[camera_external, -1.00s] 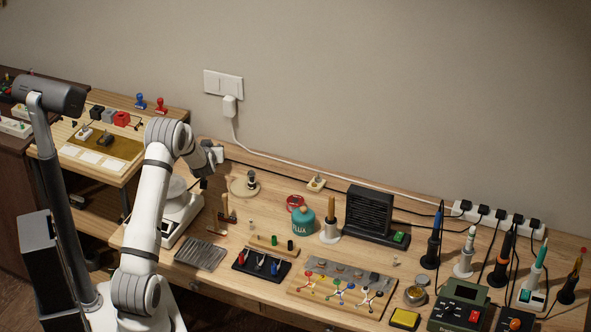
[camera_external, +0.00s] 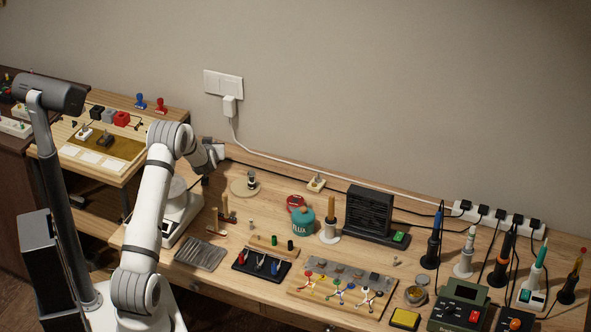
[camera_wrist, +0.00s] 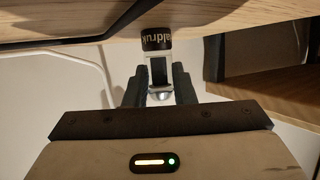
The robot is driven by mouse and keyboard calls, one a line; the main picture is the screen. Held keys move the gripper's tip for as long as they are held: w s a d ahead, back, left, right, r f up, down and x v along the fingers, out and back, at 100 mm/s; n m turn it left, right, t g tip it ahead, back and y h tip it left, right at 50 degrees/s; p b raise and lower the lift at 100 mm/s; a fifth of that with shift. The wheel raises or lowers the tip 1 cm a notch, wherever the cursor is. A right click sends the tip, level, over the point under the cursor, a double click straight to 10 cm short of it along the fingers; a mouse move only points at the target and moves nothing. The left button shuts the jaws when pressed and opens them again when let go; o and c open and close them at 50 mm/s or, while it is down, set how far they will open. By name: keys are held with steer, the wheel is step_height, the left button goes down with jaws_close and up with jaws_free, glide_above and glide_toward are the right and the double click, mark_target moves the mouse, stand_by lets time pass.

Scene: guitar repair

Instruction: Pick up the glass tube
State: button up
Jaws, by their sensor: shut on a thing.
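In the wrist view, a small glass tube (camera_wrist: 158,72) with a black band bearing white lettering and a shiny rounded tip sits between the fingers. My gripper (camera_wrist: 157,88) is shut on it, with one dark finger on each side. In the external view, my gripper (camera_external: 214,158) is at the back left of the bench, near the wall. The held tube cannot be made out there.
A small dark-topped piece stands on a round wooden base (camera_external: 245,187), right of my gripper. A white device (camera_external: 180,217) stands below my arm. A white cable (camera_external: 275,158) runs along the wall. Tools and soldering irons fill the bench farther right.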

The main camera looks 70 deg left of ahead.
step_height(320, 180, up, 10)
steer(key=shift+w+d+f+p, duration=0.1)
steer(key=shift+w+d+p, duration=0.05)
steer(key=shift+p, duration=0.15)
steer(key=w+d+r+n+g+p, duration=0.1)
steer(key=w+d+r+n+g, duration=0.15)
steer(key=d, duration=0.25)
steer(key=n+g+p, duration=0.2)
steer(key=n+g, duration=0.3)
steer(key=g, duration=0.1)
glide_above(235, 191)
steer(key=shift+m+t, duration=0.25)
step_height(235, 191, down, 6)
steer(key=shift+f, duration=0.2)
steer(key=shift+y, duration=0.3)
steer(key=shift+f, duration=2.3)
steer(key=shift+f, duration=0.1)
